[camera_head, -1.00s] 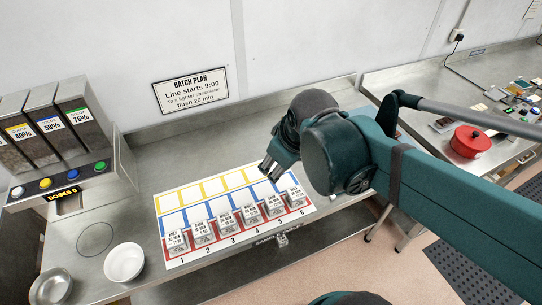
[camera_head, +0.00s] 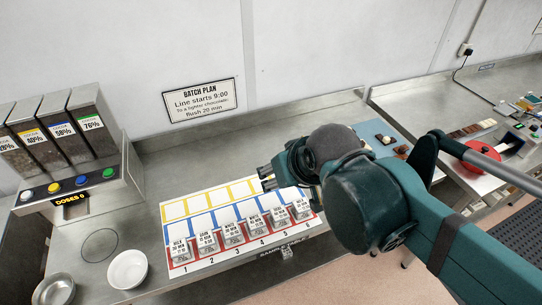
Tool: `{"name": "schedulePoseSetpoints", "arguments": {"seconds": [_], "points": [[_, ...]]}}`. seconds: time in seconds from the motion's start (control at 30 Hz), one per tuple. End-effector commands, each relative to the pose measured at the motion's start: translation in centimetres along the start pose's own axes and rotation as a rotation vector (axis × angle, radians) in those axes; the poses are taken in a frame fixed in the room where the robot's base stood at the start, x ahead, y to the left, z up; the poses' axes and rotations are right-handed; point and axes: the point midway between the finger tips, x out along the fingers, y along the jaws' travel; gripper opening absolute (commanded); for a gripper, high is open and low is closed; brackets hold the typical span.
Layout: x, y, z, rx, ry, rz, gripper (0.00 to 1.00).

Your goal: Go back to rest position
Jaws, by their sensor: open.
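My gripper (camera_head: 266,178) is in the camera_head view, above the right end of a white mat (camera_head: 189,187) with yellow, blue and red squares. Its fingers point left and are apart, with nothing seen between them. Several small labelled blocks (camera_head: 233,233) stand in a row along the mat's front, by the numbers 1 to 6. My gripper is apart from these blocks. My arm comes in from the right and hides part of the bench behind it.
A dispenser (camera_head: 72,185) with several hoppers and coloured buttons stands at the left. A white bowl (camera_head: 127,269) and a metal bowl (camera_head: 54,289) are at the front left. A blue mat (camera_head: 372,131) lies behind my arm.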

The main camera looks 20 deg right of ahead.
Motion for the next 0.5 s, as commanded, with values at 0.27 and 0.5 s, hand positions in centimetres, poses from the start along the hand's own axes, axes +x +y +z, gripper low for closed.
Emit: {"name": "schedulePoseSetpoints", "arguments": {"seconds": [0.27, 0.5], "points": [[1.7, 0.0, 1.2, -0.001, 0.000, 0.000, 0.50], [4.1, 0.0, 3.0, -0.001, 0.000, 0.000, 0.50]]}}
